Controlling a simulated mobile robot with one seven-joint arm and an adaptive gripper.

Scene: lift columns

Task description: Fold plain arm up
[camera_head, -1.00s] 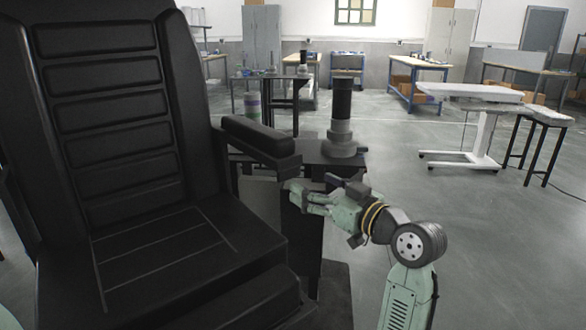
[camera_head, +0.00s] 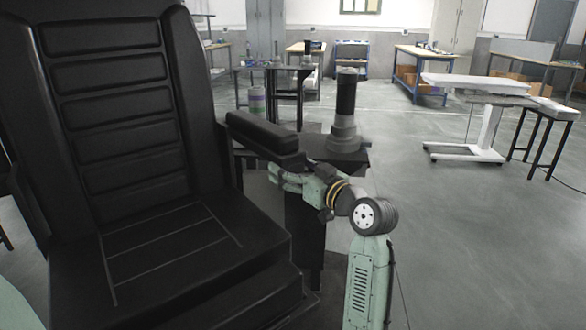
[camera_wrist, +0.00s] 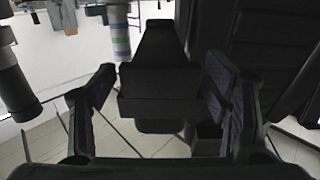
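A large black padded chair (camera_head: 140,190) fills the left of the head view. Its black padded armrest (camera_head: 262,137) runs level along the seat's right side. The other armrest cannot be made out. My gripper (camera_head: 282,180) is at the armrest's front end, just below the pad in the head view, with its fingertips partly hidden. In the wrist view my gripper (camera_wrist: 156,95) is open, one dark finger on each side. The armrest (camera_wrist: 160,82) shows end-on between the fingers, apparently ahead of them. I cannot tell whether they touch it.
A black and grey column (camera_head: 345,110) stands on a small dark table (camera_head: 325,152) close behind the armrest. Workbenches (camera_head: 425,55) line the back. The grey floor (camera_head: 470,240) at right is clear.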

